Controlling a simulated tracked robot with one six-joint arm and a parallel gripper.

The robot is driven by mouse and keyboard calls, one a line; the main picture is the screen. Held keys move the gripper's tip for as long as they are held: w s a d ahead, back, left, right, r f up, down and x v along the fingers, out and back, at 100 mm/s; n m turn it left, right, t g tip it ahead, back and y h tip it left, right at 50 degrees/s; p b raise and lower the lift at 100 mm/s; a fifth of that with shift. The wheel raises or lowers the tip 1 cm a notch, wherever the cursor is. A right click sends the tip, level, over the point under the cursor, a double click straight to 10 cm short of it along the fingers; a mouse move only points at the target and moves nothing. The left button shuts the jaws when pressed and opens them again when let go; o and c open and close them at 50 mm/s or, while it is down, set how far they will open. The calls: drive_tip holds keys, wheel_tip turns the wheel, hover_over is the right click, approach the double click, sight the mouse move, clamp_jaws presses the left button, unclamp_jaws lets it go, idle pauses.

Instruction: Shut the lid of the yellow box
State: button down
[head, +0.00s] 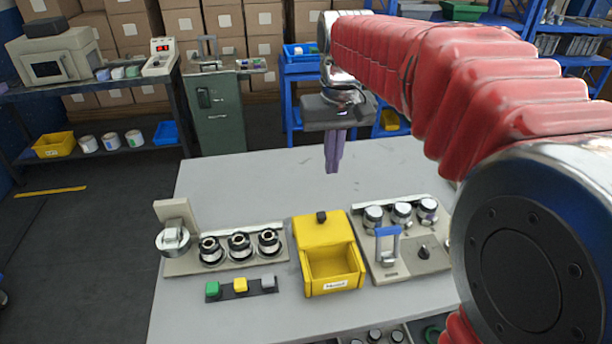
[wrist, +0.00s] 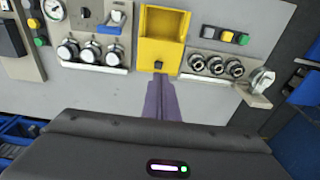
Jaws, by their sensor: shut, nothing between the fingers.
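The yellow box (head: 333,284) sits on the grey table between two control panels, with a label on its front. Its inside shows, so it is open. Its lid (head: 322,232) is swung back at the far side, with a small black knob (head: 321,217) at its far edge. In the wrist view the yellow box (wrist: 183,29) is at the top centre, with the knob (wrist: 158,65) at its near edge. My gripper (head: 332,170) has purple fingers, shut and empty, pointing down above the table beyond the box. In the wrist view my gripper (wrist: 160,80) appears just below the knob; the height gap is unclear.
A panel with three dark round fittings (head: 239,246) and a lever stands left of the box. A panel with silver knobs and a blue-handled part (head: 388,245) stands close on its right. A button strip (head: 240,286) lies at front left. The table's far part (head: 250,180) is clear.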

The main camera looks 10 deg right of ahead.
drive_tip(key=w+f+g, duration=0.2)
drive_tip(key=w+f, duration=0.3)
drive_tip(key=w, duration=0.3)
drive_tip(key=w+f+g, duration=0.2)
drive_tip(key=w+f, duration=0.4)
drive_tip(key=w, duration=0.2)
drive_tip(key=shift+w+f, duration=0.25)
drive_tip(key=shift+w, duration=0.05)
approach(323, 226)
drive_tip(key=shift+w+a+f, duration=0.1)
drive_tip(key=shift+w+f, duration=0.4)
drive_tip(key=shift+f, duration=0.3)
drive_tip(key=shift+w+d+f, duration=0.1)
drive_tip(key=shift+w+f, duration=0.35)
drive_tip(key=shift+f, duration=0.4)
drive_tip(key=shift+w+a+f, duration=0.1)
drive_tip(key=shift+w+f, duration=0.4)
drive_tip(key=shift+f, duration=0.3)
